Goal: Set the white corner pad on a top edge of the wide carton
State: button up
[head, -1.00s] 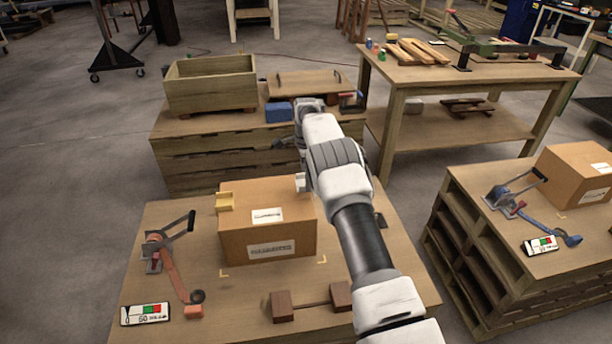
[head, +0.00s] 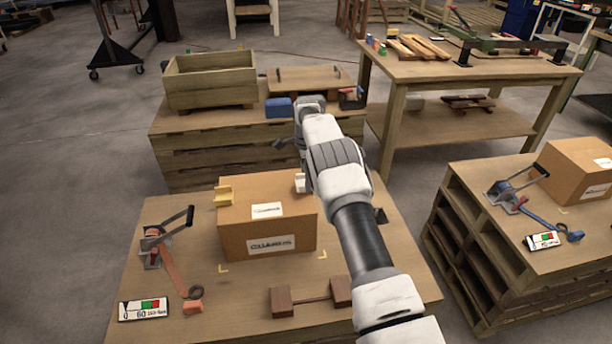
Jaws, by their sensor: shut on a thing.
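The wide carton (head: 268,228), brown with white labels, stands on the near wooden table. A yellow corner pad (head: 223,196) sits on its left top edge. The white corner pad (head: 300,183) shows at its right top edge, partly behind my arm. I cannot tell whether it rests on the edge or is held just above it. My gripper (head: 304,178) is shut on the white pad; its fingers are mostly hidden behind my own forearm.
Another carton (head: 578,172) stands on the right pallet stack. A wooden crate (head: 211,82) and a blue box (head: 278,108) are behind.

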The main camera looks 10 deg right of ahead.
jog(key=shift+f+b, duration=0.6)
jog(key=shift+f, duration=0.3)
jog(key=o, duration=1.2)
notch_tip(320, 180, up, 18)
jog(key=p, duration=0.3)
jog(key=shift+f+p, duration=0.25)
jog(key=shift+p, duration=0.05)
